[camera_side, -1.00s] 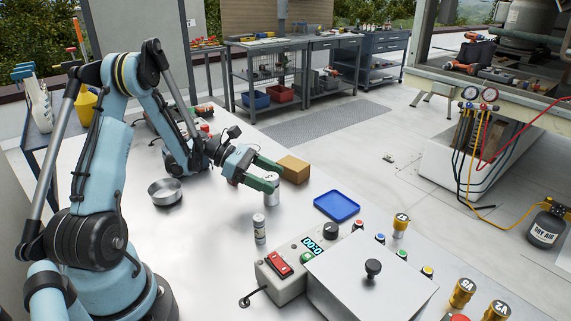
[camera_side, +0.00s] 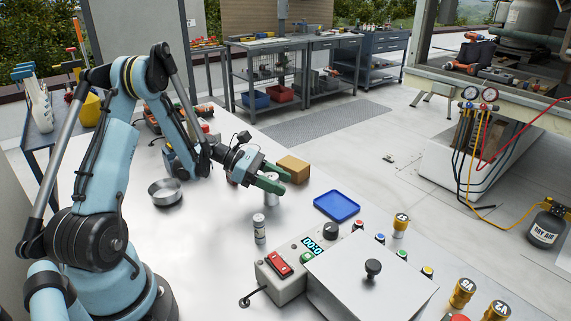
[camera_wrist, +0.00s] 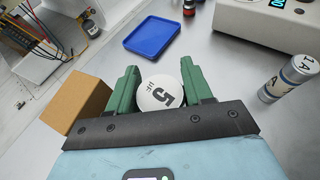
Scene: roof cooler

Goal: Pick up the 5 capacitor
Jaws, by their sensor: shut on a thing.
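The 5 capacitor (camera_wrist: 160,93) is a short silver can with a white top marked 5, seen between the green fingers in the wrist view. In the side view its silver body (camera_side: 272,187) shows partly behind the fingers. My gripper (camera_wrist: 158,78) is shut on it, one finger on each side; it also shows in the side view (camera_side: 277,180). The capacitor is upright at the table; whether its base touches the metal top cannot be told.
A cardboard box (camera_side: 293,169) stands close beside my gripper. A blue tray (camera_side: 337,206) lies to the right. A slim can marked 1A (camera_side: 259,229) stands in front, near the control box (camera_side: 285,272). A round metal bowl (camera_side: 165,192) sits to the left.

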